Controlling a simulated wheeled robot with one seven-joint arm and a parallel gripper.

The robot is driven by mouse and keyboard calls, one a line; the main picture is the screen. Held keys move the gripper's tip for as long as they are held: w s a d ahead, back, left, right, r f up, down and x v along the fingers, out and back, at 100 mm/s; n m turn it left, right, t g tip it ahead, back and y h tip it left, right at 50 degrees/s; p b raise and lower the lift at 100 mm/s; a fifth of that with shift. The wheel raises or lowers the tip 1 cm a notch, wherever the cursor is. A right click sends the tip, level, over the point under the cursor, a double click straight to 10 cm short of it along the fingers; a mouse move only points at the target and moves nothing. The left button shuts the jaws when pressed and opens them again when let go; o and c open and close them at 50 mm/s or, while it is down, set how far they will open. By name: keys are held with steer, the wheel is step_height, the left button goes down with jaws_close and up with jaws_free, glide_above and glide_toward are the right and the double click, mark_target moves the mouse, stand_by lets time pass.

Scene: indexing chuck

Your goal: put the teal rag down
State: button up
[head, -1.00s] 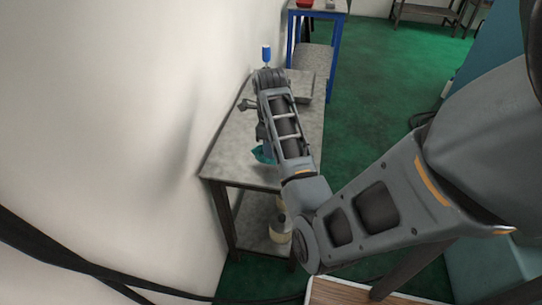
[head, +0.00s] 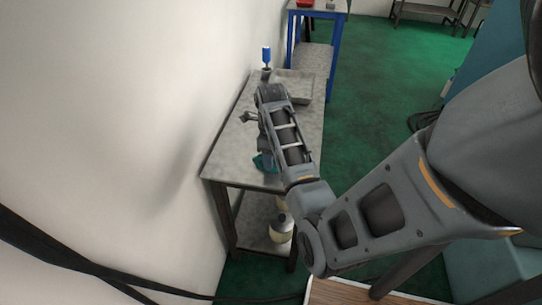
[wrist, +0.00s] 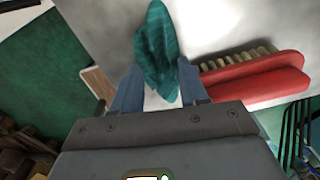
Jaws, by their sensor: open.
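The teal rag (wrist: 157,42) shows in the wrist view as a crumpled strip, between and beyond the fingertips of my gripper (wrist: 158,68). The two blue-grey fingers stand apart, one on each side of it. In the head view the rag (head: 261,163) is a small teal patch at the near end of the grey bench (head: 228,160), low under my forearm. My gripper is mostly hidden there behind the arm. I cannot tell whether the rag touches a finger or rests fully on the bench top.
A red brush (wrist: 255,80) with pale bristles lies right of the rag in the wrist view. A grey tray (head: 297,84) and a blue-topped bottle (head: 266,56) stand at the bench's far end. A pale jug (head: 281,230) is on the lower shelf. A wall borders the bench's left.

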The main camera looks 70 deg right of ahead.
steer(key=shift+f+b, duration=0.1)
steer(key=shift+b, duration=0.25)
steer(key=shift+f+b, duration=0.15)
steer(key=shift+b, duration=0.25)
steer(key=r, duration=0.2)
steer(key=r+p, duration=0.1)
steer(key=r, duration=0.2)
steer(key=r+p, duration=0.1)
steer(key=r, duration=0.2)
steer(key=shift+s+d+r, duration=0.15)
steer(key=shift+d, duration=0.15)
steer(key=shift+s, duration=0.15)
